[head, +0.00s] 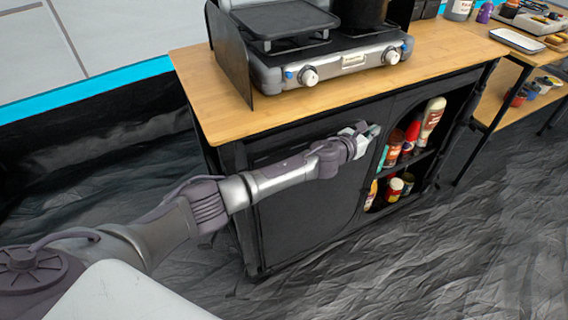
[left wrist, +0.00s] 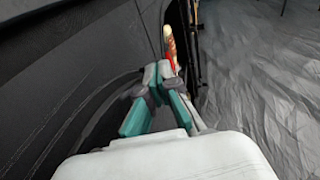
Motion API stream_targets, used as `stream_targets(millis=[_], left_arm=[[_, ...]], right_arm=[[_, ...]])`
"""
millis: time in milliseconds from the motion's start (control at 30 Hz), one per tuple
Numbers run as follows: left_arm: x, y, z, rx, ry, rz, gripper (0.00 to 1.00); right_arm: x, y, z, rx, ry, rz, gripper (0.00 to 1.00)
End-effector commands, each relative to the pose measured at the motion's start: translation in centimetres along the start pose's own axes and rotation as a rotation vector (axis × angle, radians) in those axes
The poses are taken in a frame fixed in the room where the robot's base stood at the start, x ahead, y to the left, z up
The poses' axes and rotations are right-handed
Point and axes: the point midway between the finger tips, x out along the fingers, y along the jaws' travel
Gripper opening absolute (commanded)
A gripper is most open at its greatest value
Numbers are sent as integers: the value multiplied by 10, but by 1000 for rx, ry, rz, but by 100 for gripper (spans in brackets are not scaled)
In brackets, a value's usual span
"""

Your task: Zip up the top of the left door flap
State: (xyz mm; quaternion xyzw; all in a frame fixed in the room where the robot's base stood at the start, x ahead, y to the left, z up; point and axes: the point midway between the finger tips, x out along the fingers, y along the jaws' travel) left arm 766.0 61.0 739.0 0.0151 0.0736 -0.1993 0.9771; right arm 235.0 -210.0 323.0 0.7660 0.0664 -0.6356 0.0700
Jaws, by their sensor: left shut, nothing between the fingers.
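The left door flap (head: 300,215) is a dark fabric panel covering the left part of the black cabinet front under the wooden counter. A curved seam runs along its right side and upper corner. I cannot make out the zipper pull. My left gripper (head: 370,131) is at the top right of the flap, beside the open shelves. It is shut with nothing held. In the left wrist view, its teal-padded fingers (left wrist: 157,84) come together close to the dark fabric (left wrist: 75,60). Whether they touch the fabric is unclear. My right gripper is out of view.
Several bottles and jars (head: 395,187) stand on the open shelves right of the flap. The wooden counter (head: 215,100) above holds a camping stove (head: 330,68). Another wooden table (head: 490,125) stands at the right. The crinkled grey floor in front is clear.

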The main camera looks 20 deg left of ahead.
Motion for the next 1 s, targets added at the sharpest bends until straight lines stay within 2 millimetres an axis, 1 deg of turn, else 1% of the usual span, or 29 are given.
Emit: stream_targets(millis=[133,500,600,733,867,1000], left_arm=[[3,-1,1,0,0,0,0],[4,-1,4,0,-4,1,0],[4,-1,4,0,-5,1,0],[4,0,5,0,-7,1,0],[-2,1,6,3,-9,1,0],[-19,0,4,3,-5,-1,0]], right_arm=[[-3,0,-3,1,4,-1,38],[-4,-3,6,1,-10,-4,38],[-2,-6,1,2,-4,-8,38],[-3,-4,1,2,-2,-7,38],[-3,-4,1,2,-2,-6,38],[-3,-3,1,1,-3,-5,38]])
